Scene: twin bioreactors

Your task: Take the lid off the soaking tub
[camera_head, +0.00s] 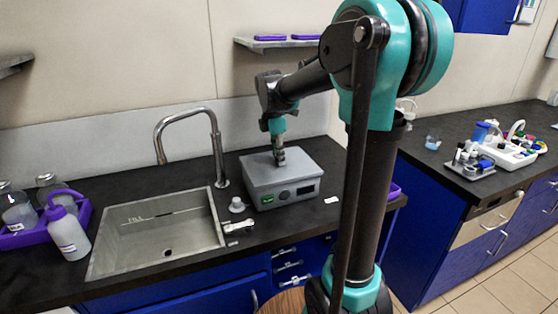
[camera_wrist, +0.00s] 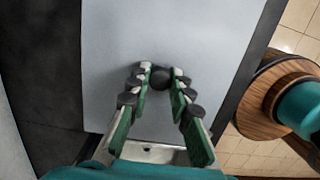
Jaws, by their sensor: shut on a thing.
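The soaking tub (camera_head: 288,197) is a grey box with a small green display on its front, standing on the dark counter right of the sink. Its flat pale grey lid (camera_head: 302,165) covers the top and looks level, with no clear gap. In the wrist view the lid (camera_wrist: 210,50) fills the middle. My gripper (camera_head: 280,160) reaches down from above to the lid's centre. In the wrist view my gripper (camera_wrist: 160,77) is shut on a dark round knob (camera_wrist: 160,80) on the lid. The tub's inside is hidden.
The sink (camera_head: 150,235) with its tall faucet (camera_head: 217,150) is left of the tub. A white bottle (camera_head: 69,238) and a purple tray (camera_head: 22,238) stand further left. A shelf (camera_head: 280,44) hangs behind. Small items lie between sink and tub.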

